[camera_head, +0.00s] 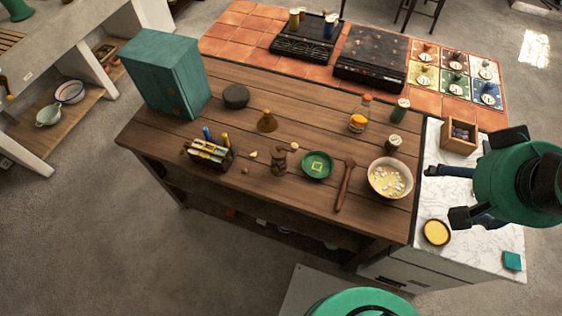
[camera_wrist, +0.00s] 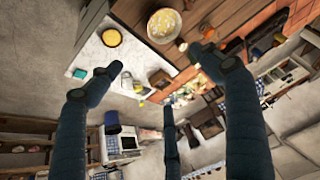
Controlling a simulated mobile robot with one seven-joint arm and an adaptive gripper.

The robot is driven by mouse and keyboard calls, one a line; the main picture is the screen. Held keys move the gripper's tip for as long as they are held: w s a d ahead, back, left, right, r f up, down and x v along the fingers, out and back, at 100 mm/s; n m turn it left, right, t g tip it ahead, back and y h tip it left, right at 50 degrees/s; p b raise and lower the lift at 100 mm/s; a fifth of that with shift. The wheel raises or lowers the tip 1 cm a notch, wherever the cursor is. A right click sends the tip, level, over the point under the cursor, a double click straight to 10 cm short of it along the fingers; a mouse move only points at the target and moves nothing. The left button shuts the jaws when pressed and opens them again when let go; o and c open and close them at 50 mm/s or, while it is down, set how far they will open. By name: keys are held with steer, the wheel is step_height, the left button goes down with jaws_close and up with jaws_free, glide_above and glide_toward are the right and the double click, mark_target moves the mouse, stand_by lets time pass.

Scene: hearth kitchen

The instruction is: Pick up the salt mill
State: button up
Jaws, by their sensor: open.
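A small, dark brown turned shape (camera_head: 279,162) that looks like a mill stands on the wooden counter (camera_head: 325,110), left of the green dish; I take it for the salt mill, but it is small in view. Two dark green jars with pale tops, one behind (camera_head: 400,110) and one nearer (camera_head: 394,146), stand at the counter's right end. My gripper (camera_head: 446,194) is open and empty above the white marble top, well to the right of the brown shape. In the wrist view my gripper's fingers (camera_wrist: 155,75) are spread apart. I cannot make out the mill there.
A green dish (camera_head: 317,166), a wooden spoon (camera_head: 345,186) and a bowl with pale pieces (camera_head: 390,180) lie between. A yellow round dish (camera_head: 436,232) sits on the marble.

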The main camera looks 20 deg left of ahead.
steer(key=c, duration=0.3)
